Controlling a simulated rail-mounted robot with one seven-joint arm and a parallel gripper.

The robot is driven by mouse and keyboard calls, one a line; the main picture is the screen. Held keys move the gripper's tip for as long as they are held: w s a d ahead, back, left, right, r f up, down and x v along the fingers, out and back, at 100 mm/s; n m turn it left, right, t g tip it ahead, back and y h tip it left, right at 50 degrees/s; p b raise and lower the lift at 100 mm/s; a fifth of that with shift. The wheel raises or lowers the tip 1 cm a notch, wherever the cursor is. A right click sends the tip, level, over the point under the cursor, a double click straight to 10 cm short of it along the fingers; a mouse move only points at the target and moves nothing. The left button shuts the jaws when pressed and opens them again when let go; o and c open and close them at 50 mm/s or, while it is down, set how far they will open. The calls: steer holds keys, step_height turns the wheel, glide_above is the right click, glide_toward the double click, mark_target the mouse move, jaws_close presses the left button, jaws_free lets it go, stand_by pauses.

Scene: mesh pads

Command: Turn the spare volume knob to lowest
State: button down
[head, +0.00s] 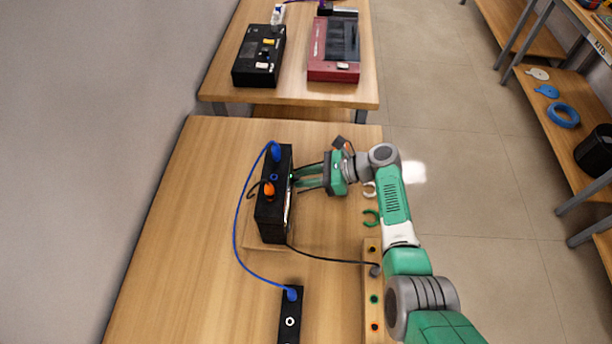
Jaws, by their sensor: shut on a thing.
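A black box (274,207) stands on the near wooden table, with blue and orange plugs on its top. My gripper (297,178) reaches in from the right, with its green fingers at the box's right-hand face. The fingers are shut on a small part at that face, which looks to be the volume knob. The knob itself is hidden by the fingers and too small to make out, so its angle cannot be told.
A blue cable (237,225) loops from the box to a small black unit (290,318). A wooden strip with coloured buttons (374,299) lies at the table's right edge, near green and white clips. A black device (259,57) and a red device (334,50) stand on the far table.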

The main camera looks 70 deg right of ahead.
steer(key=shift+a+r+n+h+p, duration=0.15)
steer(key=shift+n+h+p, duration=0.15)
steer(key=shift+n+p, duration=0.3)
steer(key=shift+a+n+t+h+p, duration=0.1)
steer(key=shift+n+t+h+p, duration=0.2)
steer(key=shift+n+h+p, duration=0.35)
steer(key=shift+s+a+f+n+h, duration=0.1)
steer(key=shift+f+n+h, duration=0.2)
steer(key=shift+n, duration=0.55)
steer(key=shift+n+t+h, duration=0.55)
steer(key=shift+n+t, duration=0.05)
steer(key=shift+n, duration=0.2)
steer(key=c, duration=1.2)
jaws_free()
